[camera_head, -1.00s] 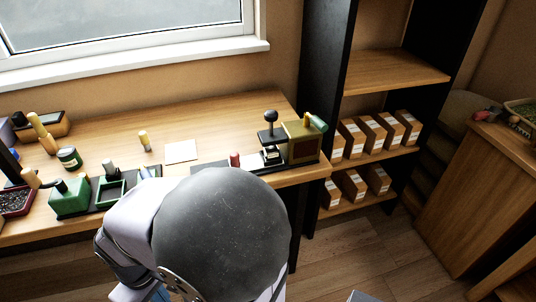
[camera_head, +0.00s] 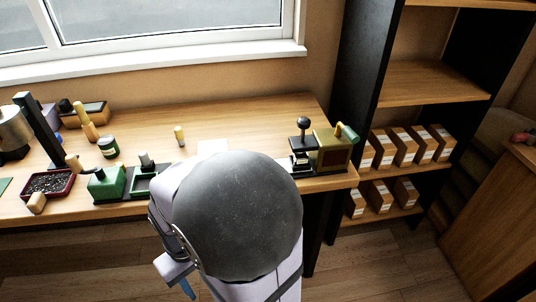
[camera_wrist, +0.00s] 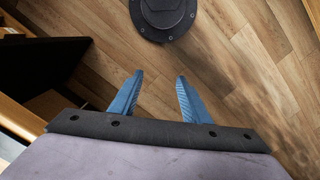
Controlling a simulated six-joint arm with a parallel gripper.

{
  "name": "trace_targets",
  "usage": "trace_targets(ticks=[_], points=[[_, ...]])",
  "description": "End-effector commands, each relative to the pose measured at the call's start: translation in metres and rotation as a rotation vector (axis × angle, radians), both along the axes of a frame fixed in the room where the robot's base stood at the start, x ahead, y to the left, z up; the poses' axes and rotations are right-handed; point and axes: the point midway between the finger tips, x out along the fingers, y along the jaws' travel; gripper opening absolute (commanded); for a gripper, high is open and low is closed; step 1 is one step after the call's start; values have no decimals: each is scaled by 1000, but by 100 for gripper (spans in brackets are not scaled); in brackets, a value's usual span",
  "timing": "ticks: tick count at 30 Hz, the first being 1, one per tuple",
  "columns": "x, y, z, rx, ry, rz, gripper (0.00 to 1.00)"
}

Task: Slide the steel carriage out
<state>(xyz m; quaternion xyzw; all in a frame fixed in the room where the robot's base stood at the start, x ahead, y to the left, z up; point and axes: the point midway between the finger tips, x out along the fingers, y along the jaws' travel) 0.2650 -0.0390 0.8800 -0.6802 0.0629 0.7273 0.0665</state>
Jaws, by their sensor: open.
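My gripper (camera_wrist: 160,78) is open in the wrist view, its two blue fingers apart with nothing between them and bare floor below. In the head view its blue finger part (camera_head: 186,287) shows low, in front of the bench edge and away from the bench items. I cannot tell for sure which thing is the steel carriage. A small black and silver unit with a black ball knob (camera_head: 304,123) stands at the bench's right end, beside a brass-coloured box (camera_head: 332,152) with a green-tipped handle.
The wooden bench (camera_head: 250,116) holds green blocks (camera_head: 106,185), a dark red tray (camera_head: 48,184) and a dark green jar (camera_head: 108,147) at left. A shelf (camera_head: 430,84) with several cardboard boxes stands at right. A round dark base (camera_wrist: 163,15) stands on the floor.

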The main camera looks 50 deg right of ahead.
Motion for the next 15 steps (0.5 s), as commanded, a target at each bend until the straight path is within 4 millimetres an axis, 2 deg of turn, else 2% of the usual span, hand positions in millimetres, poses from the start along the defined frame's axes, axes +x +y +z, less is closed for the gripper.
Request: trace_targets(ticks=[1, 3, 5, 8, 15], points=[[-12, -12, 8, 12, 51, -72, 43], [-27, -28, 9, 32, 113, -169, 43], [-28, -45, 13, 47, 144, -255, 43], [-18, -85, 17, 64, 156, -395, 43], [15, -208, 21, 62, 108, -657, 43]])
